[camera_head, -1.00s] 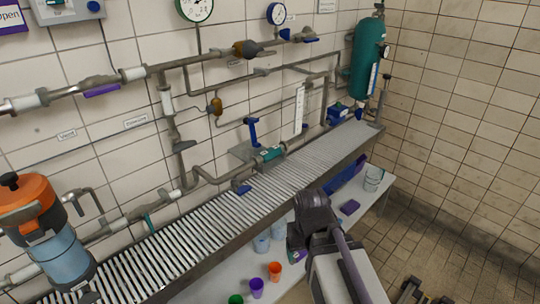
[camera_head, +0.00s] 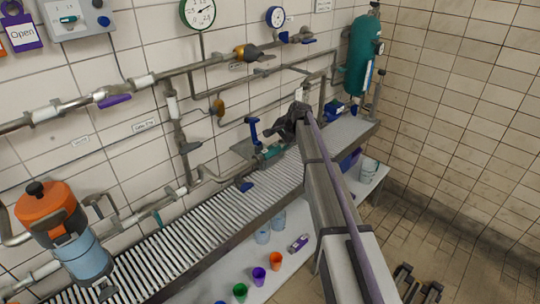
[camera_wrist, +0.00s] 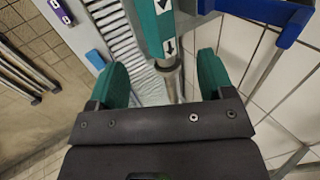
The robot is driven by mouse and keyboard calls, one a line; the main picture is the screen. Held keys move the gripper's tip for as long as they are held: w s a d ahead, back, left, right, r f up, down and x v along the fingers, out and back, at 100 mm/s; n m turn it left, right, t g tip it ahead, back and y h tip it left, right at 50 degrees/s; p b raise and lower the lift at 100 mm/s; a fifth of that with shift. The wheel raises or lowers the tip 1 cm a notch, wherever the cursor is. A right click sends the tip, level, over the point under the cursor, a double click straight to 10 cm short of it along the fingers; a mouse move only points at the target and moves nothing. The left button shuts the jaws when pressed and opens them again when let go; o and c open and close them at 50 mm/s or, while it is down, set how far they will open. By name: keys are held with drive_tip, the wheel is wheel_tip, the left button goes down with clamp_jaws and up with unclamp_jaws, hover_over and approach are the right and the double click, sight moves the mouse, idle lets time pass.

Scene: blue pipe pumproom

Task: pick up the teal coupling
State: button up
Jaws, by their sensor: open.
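The teal coupling (camera_head: 268,153) sits on the pipe run just above the grated rack, below the middle of the wall pipes. In the wrist view the teal coupling (camera_wrist: 154,28) shows at the top centre, with white arrow labels on its side and a grey pipe end below it. My gripper (camera_head: 288,128) is beside and above the coupling in the head view. In the wrist view its two teal fingers (camera_wrist: 163,72) are spread wide. The coupling lies ahead of the gap between them, and the grey pipe end runs into the gap. Nothing is held.
A blue lever (camera_head: 253,131) stands close to the coupling, with a blue part (camera_wrist: 268,10) near the right finger. An orange-topped pump (camera_head: 58,225) stands at left and a green tank (camera_head: 361,58) at right. Several cups, including a purple one (camera_head: 259,275), stand on the low shelf.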

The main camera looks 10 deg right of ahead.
sight(273, 148)
drive_tip(key=b+x, duration=0.2)
drive_tip(key=x, duration=0.2)
drive_tip(key=shift+s+f, duration=0.1)
drive_tip(key=b+x, duration=0.4)
drive_tip(key=x, duration=0.1)
drive_tip(key=shift+f+b, duration=0.1)
drive_tip(key=shift+b, duration=0.2)
drive_tip(key=shift+r, duration=0.25)
drive_tip(key=c, duration=1.2)
